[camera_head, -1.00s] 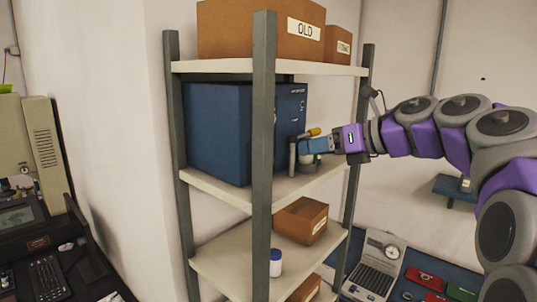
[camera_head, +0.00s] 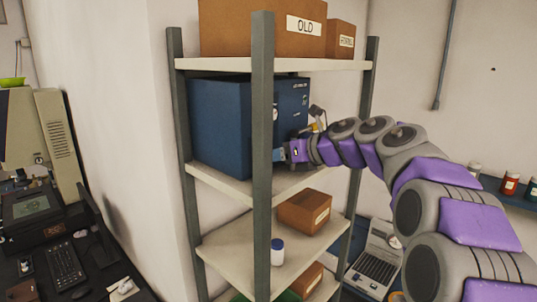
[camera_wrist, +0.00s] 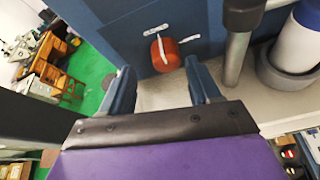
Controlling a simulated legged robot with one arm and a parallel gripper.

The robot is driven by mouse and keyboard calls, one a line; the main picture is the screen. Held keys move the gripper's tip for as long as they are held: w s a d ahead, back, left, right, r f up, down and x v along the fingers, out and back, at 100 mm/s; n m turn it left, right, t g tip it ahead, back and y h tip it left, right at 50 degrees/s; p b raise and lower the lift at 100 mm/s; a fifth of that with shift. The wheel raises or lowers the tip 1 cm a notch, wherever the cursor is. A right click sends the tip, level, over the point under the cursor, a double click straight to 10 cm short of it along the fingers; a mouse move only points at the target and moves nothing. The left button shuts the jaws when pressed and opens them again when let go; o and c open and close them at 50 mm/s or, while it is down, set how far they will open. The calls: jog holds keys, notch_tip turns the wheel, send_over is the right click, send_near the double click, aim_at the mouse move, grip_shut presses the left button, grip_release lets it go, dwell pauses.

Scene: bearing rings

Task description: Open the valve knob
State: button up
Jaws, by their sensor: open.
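A red-orange knob (camera_wrist: 165,54) sits on the blue face of a machine, with white marks beside it. In the wrist view it lies just ahead of my gripper (camera_wrist: 162,84), roughly in line with the gap between the two blue fingers. The fingers are apart with nothing between them, and I see no contact with the knob. The blue machine (camera_head: 218,122) stands on a shelf in the head view. My gripper (camera_head: 281,154) is in front of its right face there, near the front post. I cannot make out the knob in the head view.
A grey post (camera_head: 262,220) of the shelf rack stands close to my gripper. A metal pipe (camera_wrist: 236,58) and a white-and-blue cylinder (camera_wrist: 297,45) stand right of the knob. Cardboard boxes (camera_head: 304,211) and a white bottle (camera_head: 277,252) are on other shelves.

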jog(key=shift+w+d+f, duration=0.25)
jog(key=shift+w+d, duration=0.15)
jog(key=shift+w, duration=0.15)
jog(key=shift+w+d+f, duration=0.2)
jog(key=shift+w+d, duration=0.15)
jog(key=shift+w, duration=0.2)
jog(key=shift+s, duration=0.2)
jog(key=shift+a, duration=0.3)
jog(key=shift+w+a+f, duration=0.1)
jog(key=shift+a+f, duration=0.1)
jog(key=shift+a, duration=1.05)
jog(key=shift+a+r, duration=0.1)
jog(key=shift+a, duration=0.15)
jog(key=shift+c, duration=0.4)
jog(key=shift+s, duration=0.25)
jog(key=shift+c, duration=0.8)
jog(key=shift+w+d, duration=0.3)
jog(key=shift+w, duration=0.05)
jog(key=c, duration=0.8)
